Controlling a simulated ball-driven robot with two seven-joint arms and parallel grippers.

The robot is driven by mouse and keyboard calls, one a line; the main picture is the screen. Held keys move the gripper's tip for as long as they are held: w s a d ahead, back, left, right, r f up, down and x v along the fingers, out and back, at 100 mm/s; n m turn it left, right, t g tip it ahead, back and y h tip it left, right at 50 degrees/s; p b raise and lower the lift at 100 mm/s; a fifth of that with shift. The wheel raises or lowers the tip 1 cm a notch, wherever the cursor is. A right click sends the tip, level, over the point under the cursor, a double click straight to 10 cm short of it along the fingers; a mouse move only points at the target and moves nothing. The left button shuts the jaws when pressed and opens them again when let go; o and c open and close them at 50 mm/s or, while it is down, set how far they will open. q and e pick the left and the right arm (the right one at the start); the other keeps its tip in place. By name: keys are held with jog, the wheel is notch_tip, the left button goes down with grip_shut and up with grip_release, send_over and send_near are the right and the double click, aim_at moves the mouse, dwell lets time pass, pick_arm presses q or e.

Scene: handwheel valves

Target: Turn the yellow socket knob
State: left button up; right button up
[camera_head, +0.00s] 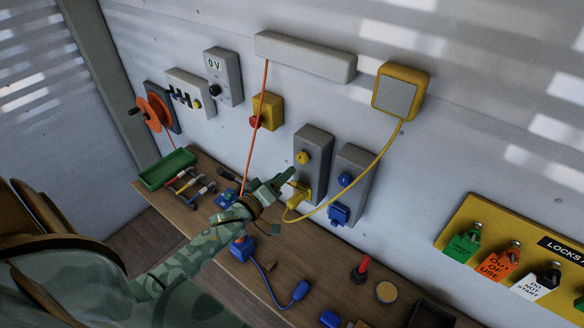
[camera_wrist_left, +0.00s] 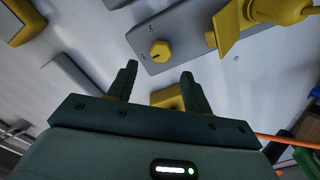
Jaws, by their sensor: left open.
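The yellow socket knob (camera_head: 302,157) is on the front of the upright grey socket box (camera_head: 316,141) on the wall. In the left wrist view the yellow knob (camera_wrist_left: 160,51) lies just beyond and between the fingertips. My left gripper (camera_head: 284,183) is open and empty, a little below and left of the knob in the head view, apart from it as far as I can tell. A yellow plug (camera_head: 297,203) with a yellow cable sits at the lower part of the same box, close to my gripper. My right gripper is not in view.
A second grey box with a blue knob (camera_head: 345,179) and blue socket (camera_head: 339,214) stands just to the right. A yellow box with a red button (camera_head: 255,121) is to the left. The workbench (camera_head: 203,216) below holds tools and blue plugs. Lock tags hang at right.

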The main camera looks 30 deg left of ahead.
aim_at(300, 160)
pick_arm(q)
jog(key=w+b, duration=0.1)
jog(key=w, duration=0.2)
jog(key=w+b, duration=0.2)
jog(key=w, duration=0.1)
jog(key=shift+w+d+f, duration=0.1)
jog(key=shift+w+d, duration=0.1)
jog(key=shift+w, duration=0.15)
jog(key=shift+a+p, duration=0.1)
jog(key=shift+p, duration=0.25)
jog(key=c, duration=0.7)
